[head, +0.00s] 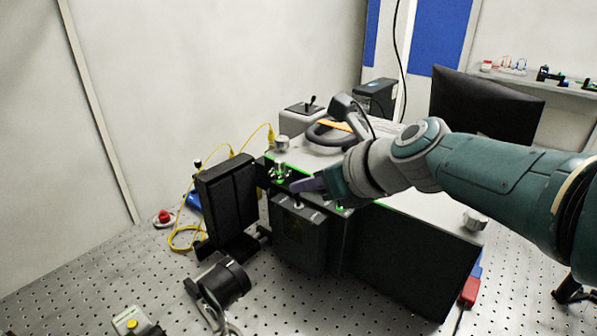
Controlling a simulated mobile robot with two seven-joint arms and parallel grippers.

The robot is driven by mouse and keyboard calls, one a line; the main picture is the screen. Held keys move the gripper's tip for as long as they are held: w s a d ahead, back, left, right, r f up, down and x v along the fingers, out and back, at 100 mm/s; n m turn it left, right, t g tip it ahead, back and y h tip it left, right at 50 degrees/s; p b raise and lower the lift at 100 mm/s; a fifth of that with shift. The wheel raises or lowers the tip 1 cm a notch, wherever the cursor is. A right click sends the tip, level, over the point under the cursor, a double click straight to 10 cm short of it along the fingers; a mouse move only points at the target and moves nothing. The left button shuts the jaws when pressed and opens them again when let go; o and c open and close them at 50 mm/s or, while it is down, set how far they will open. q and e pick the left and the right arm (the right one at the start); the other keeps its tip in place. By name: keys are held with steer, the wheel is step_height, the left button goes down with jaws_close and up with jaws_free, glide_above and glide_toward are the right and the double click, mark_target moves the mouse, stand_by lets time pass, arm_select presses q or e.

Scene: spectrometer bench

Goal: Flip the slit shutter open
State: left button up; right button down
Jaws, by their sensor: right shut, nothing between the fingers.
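A dark spectrometer box (411,255) with a pale top stands on the perforated bench. A smaller dark housing (299,238) juts from its front left. Small metal fittings with green edging (281,171) sit on top at that corner. I cannot tell which of these parts is the slit shutter, or how it stands. My right gripper (300,185) reaches in from the right, just above the housing and beside the fittings. It is shut with nothing held; I cannot tell whether it touches anything. My left gripper is out of view.
A black upright panel (229,204) stands left of the housing, with yellow cables (188,213) beyond it. A black cylinder (224,282) lies in front. A joystick box (301,117) and a dark monitor (486,107) stand behind. Bare bench (90,275) shows at left.

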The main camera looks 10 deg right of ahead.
steer(key=shift+w+a, duration=0.15)
steer(key=shift+w, duration=0.05)
steer(key=shift+r, duration=0.1)
steer(key=shift+r+p, duration=0.85)
